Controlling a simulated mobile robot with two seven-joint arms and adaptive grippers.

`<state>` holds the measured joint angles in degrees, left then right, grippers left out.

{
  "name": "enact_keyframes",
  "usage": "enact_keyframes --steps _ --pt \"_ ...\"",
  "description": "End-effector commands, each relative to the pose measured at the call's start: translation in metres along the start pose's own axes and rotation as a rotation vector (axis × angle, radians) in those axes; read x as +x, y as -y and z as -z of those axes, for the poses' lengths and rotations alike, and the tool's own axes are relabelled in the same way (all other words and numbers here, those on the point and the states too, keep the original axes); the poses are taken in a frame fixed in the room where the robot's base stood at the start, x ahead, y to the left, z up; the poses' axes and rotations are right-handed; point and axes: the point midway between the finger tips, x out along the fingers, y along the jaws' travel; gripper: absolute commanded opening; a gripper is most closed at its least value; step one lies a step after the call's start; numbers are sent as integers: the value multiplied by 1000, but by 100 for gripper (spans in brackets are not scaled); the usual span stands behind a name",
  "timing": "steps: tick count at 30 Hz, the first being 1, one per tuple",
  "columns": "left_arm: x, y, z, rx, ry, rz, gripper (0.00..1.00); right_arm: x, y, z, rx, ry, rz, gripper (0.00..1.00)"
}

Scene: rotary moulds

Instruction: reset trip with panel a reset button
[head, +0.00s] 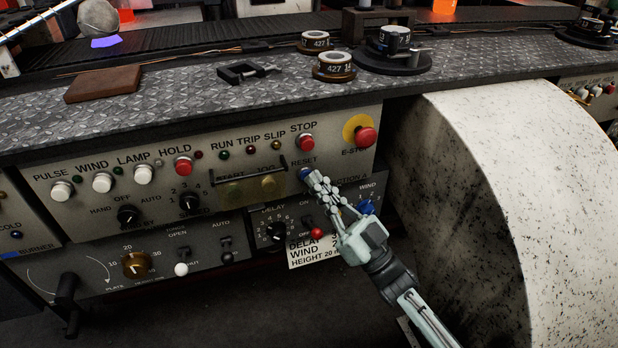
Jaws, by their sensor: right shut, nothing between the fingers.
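The control panel (60,222) is a metal plate on the front of the bench. Its blue button (304,174) sits under the label RESET, right of the START and JOG cover. My right gripper (310,180) reaches up from the lower right. It is shut and empty, with its fingertips at the blue button and partly over it. I cannot tell whether they touch or press it. The TRIP lamp (249,150) is a small dark red dot between the RUN and SLIP lamps, and it looks unlit. My left gripper is not in view.
A red STOP button (306,142) is just above RESET, and a red E-STOP (365,136) is to its right. The START and JOG cover (247,186) is close on the left. A large pale drum (485,200) stands right of my right arm.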

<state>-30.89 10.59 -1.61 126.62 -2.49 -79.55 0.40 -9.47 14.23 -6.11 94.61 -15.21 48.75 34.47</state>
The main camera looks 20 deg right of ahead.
Motion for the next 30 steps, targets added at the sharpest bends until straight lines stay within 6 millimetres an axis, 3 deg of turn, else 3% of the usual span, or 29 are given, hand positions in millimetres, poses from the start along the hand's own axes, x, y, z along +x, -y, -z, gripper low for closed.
enact_keyframes --steps 8,30 --pt "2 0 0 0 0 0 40 8 -6 -6 -3 3 -4 0" --pt "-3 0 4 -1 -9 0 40 2 0 -3 -1 5 -2 0"
